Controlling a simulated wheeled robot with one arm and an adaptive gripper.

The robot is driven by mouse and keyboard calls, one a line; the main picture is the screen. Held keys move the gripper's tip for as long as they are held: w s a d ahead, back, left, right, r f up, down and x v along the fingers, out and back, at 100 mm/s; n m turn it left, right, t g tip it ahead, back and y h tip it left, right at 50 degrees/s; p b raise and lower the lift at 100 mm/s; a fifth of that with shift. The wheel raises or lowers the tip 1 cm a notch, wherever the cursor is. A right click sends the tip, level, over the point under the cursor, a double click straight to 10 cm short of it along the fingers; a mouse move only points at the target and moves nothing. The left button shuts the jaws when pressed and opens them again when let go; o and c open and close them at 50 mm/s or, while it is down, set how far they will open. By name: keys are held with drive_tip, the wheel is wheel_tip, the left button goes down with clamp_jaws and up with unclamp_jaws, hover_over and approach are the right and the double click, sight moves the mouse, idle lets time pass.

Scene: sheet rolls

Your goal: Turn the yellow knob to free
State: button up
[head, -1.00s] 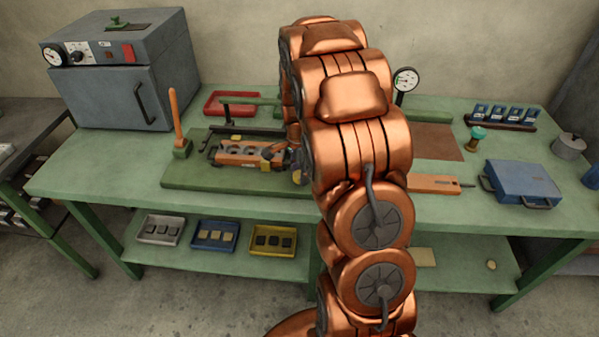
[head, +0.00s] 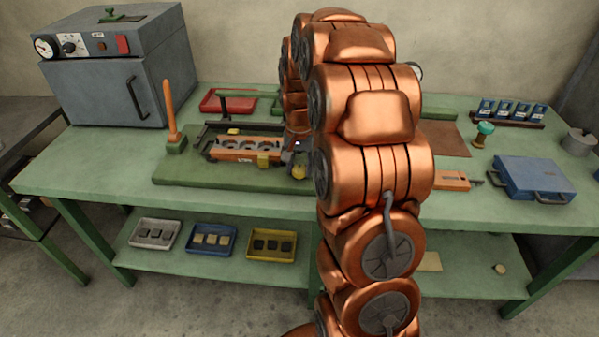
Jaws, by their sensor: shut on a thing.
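The sheet-roll device, an orange bar with dark round openings (head: 232,147), lies on a green baseplate (head: 190,173) on the bench. A rounded yellow knob (head: 299,172) shows at its right end, close beside my copper arm. My gripper (head: 294,151) is at that end, small and dark, and partly hidden by the arm. It appears shut on the yellow knob, though the finger contact is hard to see. An upright orange-handled lever (head: 171,115) stands at the baseplate's left.
A grey oven (head: 110,70) stands at the bench's back left. A red tray (head: 225,101) lies behind the device. A blue case (head: 535,178) and a teal-topped knob (head: 484,130) are on the right. My arm hides the bench's middle.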

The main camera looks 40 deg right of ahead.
drive_tip(key=n+b, duration=0.2)
drive_tip(key=n, duration=0.2)
drive_tip(key=shift+f+n, duration=0.15)
drive_tip(key=shift+n, duration=0.15)
drive_tip(key=shift+n+b, duration=0.6)
drive_tip(key=shift+n, duration=1.7)
drive_tip(key=o, duration=1.1)
drive_tip(key=shift+o, duration=0.2)
drive_tip(key=shift+r, duration=0.2)
